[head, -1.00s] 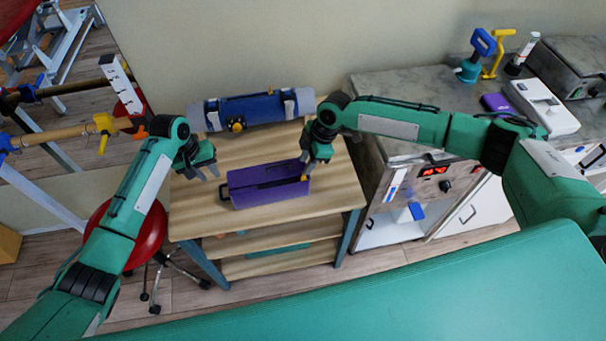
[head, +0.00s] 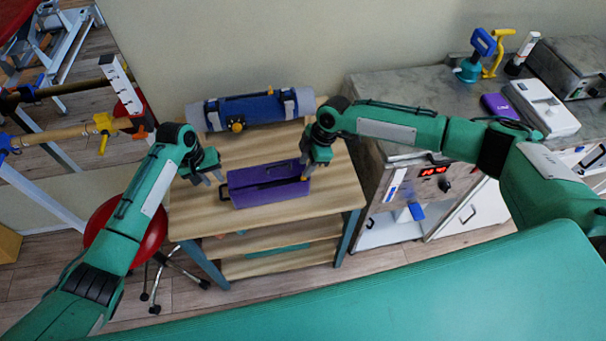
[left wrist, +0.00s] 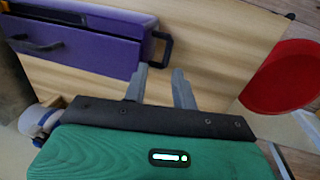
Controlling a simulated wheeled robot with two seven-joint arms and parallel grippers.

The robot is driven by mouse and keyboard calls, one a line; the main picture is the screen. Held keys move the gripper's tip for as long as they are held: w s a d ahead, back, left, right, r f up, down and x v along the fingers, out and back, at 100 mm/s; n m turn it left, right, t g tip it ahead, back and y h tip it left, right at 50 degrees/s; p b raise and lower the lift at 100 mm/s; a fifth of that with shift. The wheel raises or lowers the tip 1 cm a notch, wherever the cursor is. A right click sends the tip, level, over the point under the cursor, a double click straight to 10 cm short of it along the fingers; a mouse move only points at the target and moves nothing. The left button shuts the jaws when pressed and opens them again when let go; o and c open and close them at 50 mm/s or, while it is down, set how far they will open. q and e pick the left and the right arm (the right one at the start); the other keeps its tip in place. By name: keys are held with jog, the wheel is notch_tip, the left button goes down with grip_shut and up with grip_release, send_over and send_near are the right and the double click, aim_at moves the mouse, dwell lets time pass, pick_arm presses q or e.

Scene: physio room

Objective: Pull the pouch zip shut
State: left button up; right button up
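The purple pouch (head: 268,192) lies on the wooden table top with a dark open slot along its top. Its dark loop handle (left wrist: 161,48) sticks out from one end, the left end in the head view. My left gripper (head: 208,181) is just left of that end. In the left wrist view its two fingers (left wrist: 160,77) are apart with nothing between them, and the handle is just beyond the tips.
A blue and grey roll (head: 252,109) lies along the back of the wooden table (head: 335,190). A red stool (head: 127,236) stands left of the table, a grey-topped cabinet (head: 420,88) right of it. A green padded surface (head: 400,290) fills the near foreground.

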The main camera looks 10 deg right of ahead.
jog(key=shift+f, duration=1.9)
jog(key=shift+c, duration=0.4)
grip_shut()
pick_arm(q)
jog(key=shift+a+x, duration=0.25)
jog(key=shift+x, duration=0.95)
jog(key=shift+a+x, duration=0.25)
jog(key=shift+x, duration=1)
jog(key=shift+a+x, duration=0.25)
jog(key=shift+x, duration=0.95)
jog(key=shift+f, duration=0.2)
grip_shut()
pick_arm(e)
jog(key=shift+d, duration=0.1)
